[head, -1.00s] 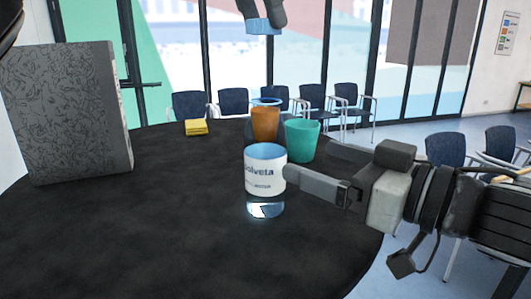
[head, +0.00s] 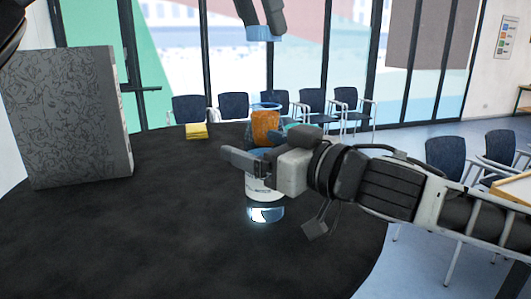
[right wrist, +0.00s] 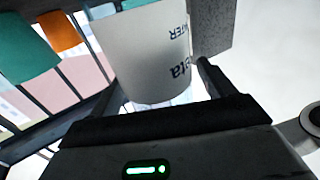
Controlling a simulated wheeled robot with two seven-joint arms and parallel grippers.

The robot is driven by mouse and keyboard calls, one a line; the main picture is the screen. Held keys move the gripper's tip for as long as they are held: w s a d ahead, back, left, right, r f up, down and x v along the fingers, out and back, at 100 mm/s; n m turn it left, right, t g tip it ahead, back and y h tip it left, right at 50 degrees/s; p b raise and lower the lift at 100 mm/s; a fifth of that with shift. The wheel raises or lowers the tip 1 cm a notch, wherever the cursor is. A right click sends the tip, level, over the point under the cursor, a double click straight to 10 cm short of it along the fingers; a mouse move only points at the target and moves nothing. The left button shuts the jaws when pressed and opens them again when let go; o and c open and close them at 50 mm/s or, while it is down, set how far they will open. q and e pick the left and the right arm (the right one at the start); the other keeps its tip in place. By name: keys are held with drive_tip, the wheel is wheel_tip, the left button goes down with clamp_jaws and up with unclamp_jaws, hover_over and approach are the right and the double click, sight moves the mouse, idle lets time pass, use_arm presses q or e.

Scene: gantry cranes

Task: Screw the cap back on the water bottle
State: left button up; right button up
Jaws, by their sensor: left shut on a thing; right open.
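The water bottle (head: 264,212) stands upright on the dark round table, with a white label and a clear lower part. My right gripper (head: 243,162) is at its upper part and hides its top. In the right wrist view the bottle (right wrist: 142,55) stands between the two open fingers, and a gap shows by the right one. The blue cap (head: 264,34) is held by my left gripper (head: 262,27), shut on it, high above and beyond the bottle at the top of the head view.
An orange cup (head: 265,126) stands just behind the bottle, and a teal cup is mostly hidden by my right arm. A yellow block (head: 196,131) lies at the table's back edge. A large grey patterned box (head: 65,120) stands at the left. The table's front left is clear.

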drive_tip(key=shift+w+a, duration=0.25)
drive_tip(key=shift+c, duration=0.3)
drive_tip(key=c, duration=1.4)
use_arm(q)
hover_over(275, 93)
drive_tip(key=s+a, duration=0.1)
drive_tip(key=a, duration=0.1)
drive_tip(key=shift+s+d+f, duration=0.1)
drive_tip(key=shift+s+f, duration=0.05)
drive_tip(key=shift+f, duration=2.35)
drive_tip(key=shift+f, duration=0.85)
drive_tip(key=shift+f, duration=0.55)
